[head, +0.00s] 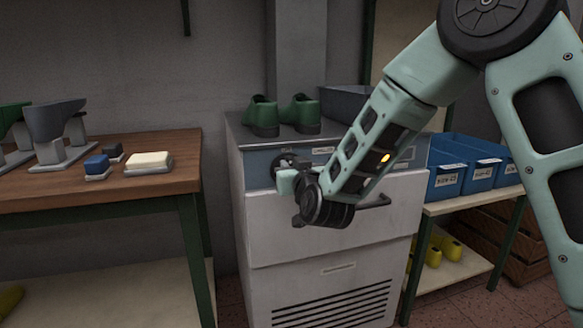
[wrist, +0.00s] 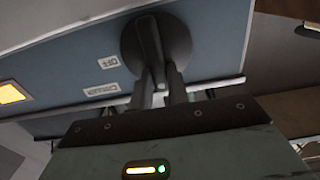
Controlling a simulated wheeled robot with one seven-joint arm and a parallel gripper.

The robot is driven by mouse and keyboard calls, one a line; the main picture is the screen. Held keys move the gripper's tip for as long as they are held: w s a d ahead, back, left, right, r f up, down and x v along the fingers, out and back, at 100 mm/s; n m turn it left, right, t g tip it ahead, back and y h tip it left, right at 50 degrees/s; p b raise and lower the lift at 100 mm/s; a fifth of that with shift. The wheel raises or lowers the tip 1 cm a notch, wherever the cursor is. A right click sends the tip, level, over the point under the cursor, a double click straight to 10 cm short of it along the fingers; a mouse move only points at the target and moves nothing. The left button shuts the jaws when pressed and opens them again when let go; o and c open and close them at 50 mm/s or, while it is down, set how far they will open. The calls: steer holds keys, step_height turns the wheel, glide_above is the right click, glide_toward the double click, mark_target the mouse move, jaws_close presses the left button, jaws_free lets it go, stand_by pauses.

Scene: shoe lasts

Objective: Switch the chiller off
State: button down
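The chiller (head: 290,235) is a white cabinet with a blue control strip under its top. My gripper (head: 283,170) is at the left part of that strip. In the wrist view, a round dark knob (wrist: 152,35) with a raised bar sits on the blue panel. The two fingers of my gripper (wrist: 158,82) are on either side of the bar, close against it. An "OFF" label (wrist: 108,62) is left of the knob, with another label (wrist: 101,90) below it. An amber lamp (wrist: 12,94) glows farther left. In the head view, my gripper and wrist hide most of the knob.
Green shoes (head: 282,115) and a grey bin (head: 345,102) stand on the chiller top. A dark handle (head: 375,202) sticks out from its front. A wooden table (head: 90,190) is at left, and a rack with blue bins (head: 465,170) is at right.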

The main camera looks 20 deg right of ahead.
steer(key=shift+m, duration=0.3)
steer(key=shift+d+f+m+b, duration=0.35)
steer(key=shift+m+b, duration=1.55)
steer(key=shift+m, duration=0.95)
steer(key=shift+d+f+m+b, duration=0.4)
steer(key=shift+m+b, duration=1.55)
steer(key=shift+m, duration=0.95)
steer(key=shift+d+f+m+b, duration=0.35)
steer(key=shift+m+b, duration=1.55)
steer(key=shift+m, duration=0.95)
steer(key=c, duration=1.3)
jaws_free()
steer(key=shift+c, duration=0.2)
steer(key=shift+s, duration=0.1)
